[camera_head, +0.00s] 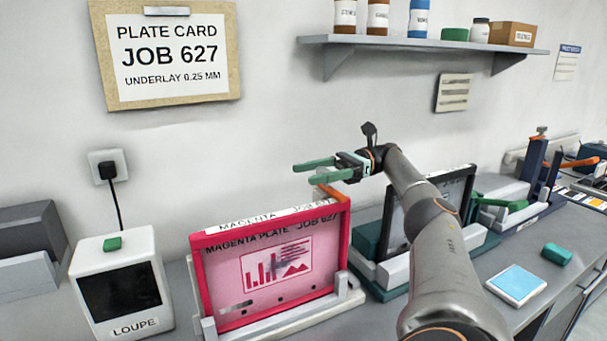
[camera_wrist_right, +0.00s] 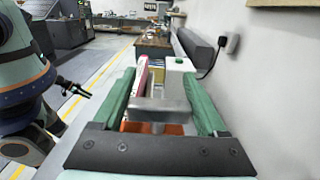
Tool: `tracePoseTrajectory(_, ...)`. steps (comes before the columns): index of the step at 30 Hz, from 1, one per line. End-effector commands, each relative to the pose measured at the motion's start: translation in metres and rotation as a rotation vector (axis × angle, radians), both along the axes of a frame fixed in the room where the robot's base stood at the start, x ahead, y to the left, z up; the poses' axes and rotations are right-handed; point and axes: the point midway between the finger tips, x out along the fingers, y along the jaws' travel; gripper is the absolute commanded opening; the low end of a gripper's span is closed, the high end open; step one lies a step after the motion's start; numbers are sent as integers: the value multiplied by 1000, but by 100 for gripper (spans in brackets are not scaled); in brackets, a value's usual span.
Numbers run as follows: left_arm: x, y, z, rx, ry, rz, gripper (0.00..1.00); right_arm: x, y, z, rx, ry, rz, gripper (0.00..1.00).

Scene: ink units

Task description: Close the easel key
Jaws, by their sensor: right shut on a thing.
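The magenta plate (camera_head: 275,268) stands tilted back on a light grey easel (camera_head: 300,322) in the head view. An orange easel key (camera_head: 333,193) shows at the plate's upper right corner, just under my right gripper (camera_head: 310,174). In the right wrist view, a grey bar (camera_wrist_right: 158,110) with the orange part of the key (camera_wrist_right: 150,128) below it lies between the two green fingers of that gripper (camera_wrist_right: 157,80). The right gripper is shut on the key; the fingers hide part of it.
A white loupe box (camera_head: 122,285) stands left of the easel. A second easel with a dark framed plate (camera_head: 455,200) stands right, partly behind my right arm. A blue pad (camera_head: 516,284) and a green block (camera_head: 556,254) lie at the right. A wall shelf (camera_head: 430,43) hangs above.

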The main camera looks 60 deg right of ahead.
Motion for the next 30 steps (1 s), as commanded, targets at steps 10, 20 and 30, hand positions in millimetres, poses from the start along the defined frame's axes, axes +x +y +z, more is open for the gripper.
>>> tracePoseTrajectory(10, 0, -1, 0, -1, -2, -1, 50, -2, 1, -1, -3, -3, 8, 0)
tracePoseTrajectory(20, 1, -1, 0, -1, -3, -1, 50, -2, 0, -1, -3, -3, 5, 100)
tracePoseTrajectory(30, 1, 0, 0, -1, -3, 1, 50, -2, 0, -1, -2, -3, 3, 100)
